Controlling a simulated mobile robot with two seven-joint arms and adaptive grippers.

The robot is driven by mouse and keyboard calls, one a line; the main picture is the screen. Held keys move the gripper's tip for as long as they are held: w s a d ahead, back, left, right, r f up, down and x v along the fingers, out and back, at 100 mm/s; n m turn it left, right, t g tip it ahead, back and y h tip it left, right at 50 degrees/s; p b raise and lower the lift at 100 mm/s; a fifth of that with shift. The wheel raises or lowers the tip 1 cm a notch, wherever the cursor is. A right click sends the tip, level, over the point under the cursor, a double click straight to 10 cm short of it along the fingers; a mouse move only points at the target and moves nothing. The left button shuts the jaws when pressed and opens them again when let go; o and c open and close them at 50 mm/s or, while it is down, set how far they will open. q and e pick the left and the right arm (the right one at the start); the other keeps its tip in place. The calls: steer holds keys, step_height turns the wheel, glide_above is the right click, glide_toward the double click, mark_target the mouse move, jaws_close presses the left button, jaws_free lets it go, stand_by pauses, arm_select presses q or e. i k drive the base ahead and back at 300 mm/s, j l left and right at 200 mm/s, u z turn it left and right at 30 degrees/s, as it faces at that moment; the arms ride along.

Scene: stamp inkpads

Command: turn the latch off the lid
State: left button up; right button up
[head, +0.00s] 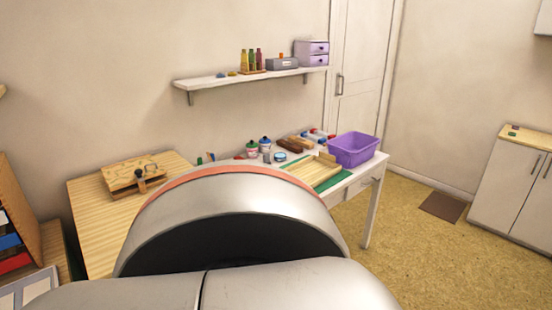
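A light wooden box with a flat lid (122,176) sits on the wooden-topped table (98,222) at the left. A small dark piece (141,181) stands at the front edge of the lid and looks like the latch. Its exact angle is too small to tell. Some thin dark and metal details show on top of the lid near its right end. The lid looks closed. Neither of my grippers is in view. A large silver link of my own arm fills the lower middle and hides part of the tables.
A white table at the right holds a purple bin (354,149), a wooden tray (312,172) on a green mat, bottles (265,145) and several small blocks. A wall shelf (250,76) hangs above. A wooden rack (22,217) stands at far left. Floor is open at right.

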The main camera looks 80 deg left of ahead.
mark_target(138, 172)
steer(key=l+u, duration=0.1)
steer(key=u, duration=3.1)
